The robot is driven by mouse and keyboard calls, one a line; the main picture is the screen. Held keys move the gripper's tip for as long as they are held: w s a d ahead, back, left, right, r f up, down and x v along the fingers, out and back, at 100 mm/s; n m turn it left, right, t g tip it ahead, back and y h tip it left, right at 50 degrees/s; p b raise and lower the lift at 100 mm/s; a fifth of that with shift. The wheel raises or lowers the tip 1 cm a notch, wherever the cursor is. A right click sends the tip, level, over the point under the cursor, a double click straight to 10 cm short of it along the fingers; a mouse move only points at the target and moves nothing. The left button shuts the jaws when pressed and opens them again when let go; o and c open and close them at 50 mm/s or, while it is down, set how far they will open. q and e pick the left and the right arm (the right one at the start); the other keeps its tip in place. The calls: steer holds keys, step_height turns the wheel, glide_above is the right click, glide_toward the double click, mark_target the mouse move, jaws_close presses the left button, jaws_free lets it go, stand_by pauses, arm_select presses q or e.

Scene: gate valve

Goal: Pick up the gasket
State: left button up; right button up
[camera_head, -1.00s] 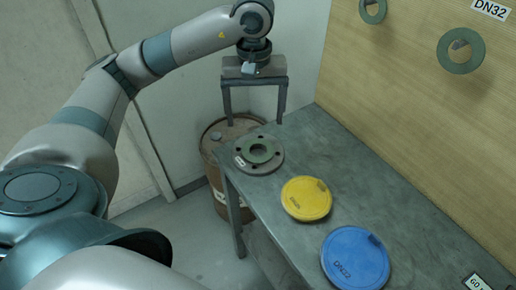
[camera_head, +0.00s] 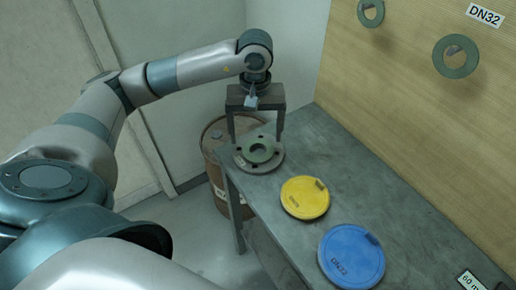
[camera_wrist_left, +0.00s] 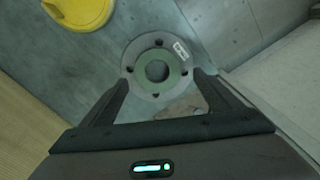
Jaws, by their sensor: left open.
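A green gasket ring (camera_head: 273,150) lies flat on a round grey flange (camera_head: 238,159) at the far left corner of the grey bench. In the left wrist view the gasket (camera_wrist_left: 175,72) is centred on the flange (camera_wrist_left: 131,62), whose bolt holes show around it. My left gripper (camera_head: 256,138) is open and points down just above the flange. In the left wrist view its two fingers (camera_wrist_left: 161,80) are spread, one to each side of the ring, and hold nothing. Whether the fingertips touch the flange I cannot tell. My right gripper is not in view.
A yellow disc (camera_head: 305,198) and a blue disc (camera_head: 351,257) lie on the bench (camera_head: 345,180). Two more green rings hang on the wooden board (camera_head: 415,110), one at its top (camera_head: 370,12) and one lower right (camera_head: 456,56). A rusty drum (camera_head: 214,140) stands behind the bench.

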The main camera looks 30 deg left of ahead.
mark_target(258, 151)
arm_select(q)
steer(key=shift+d+f+p, duration=0.1)
steer(key=shift+f+p, duration=0.2)
steer(key=f, duration=0.1)
steer(key=f+p, duration=0.1)
steer(key=f, duration=0.1)
steer(key=shift+w+p, duration=0.3)
steer(key=shift+f, duration=0.4)
steer(key=shift+f, duration=0.1)
steer(key=c, duration=1.1)
